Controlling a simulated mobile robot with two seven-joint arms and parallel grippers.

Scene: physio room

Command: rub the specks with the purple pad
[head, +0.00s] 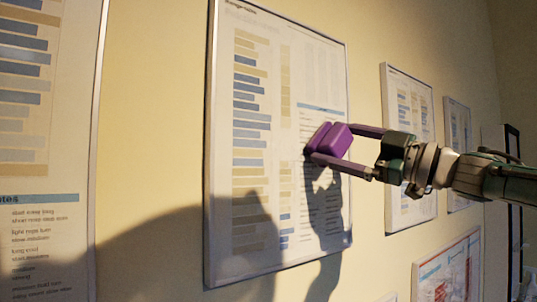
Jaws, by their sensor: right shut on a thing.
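The purple pad (334,143) is a small block held between the two fingers of my right gripper (338,147). The right gripper is shut on it and reaches in from the right. The pad is in front of a framed chart board (226,120) on the wall, over the board's right half. I cannot tell whether the pad touches the board. No specks can be made out on the board at this size. My left gripper is not in view.
Another large poster (45,240) hangs at the far left. Smaller framed charts (391,100) hang to the right, partly behind my right arm. A colourful poster (450,272) is at the lower right. Shadows darken the lower wall and board. Bare wall lies left of the board.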

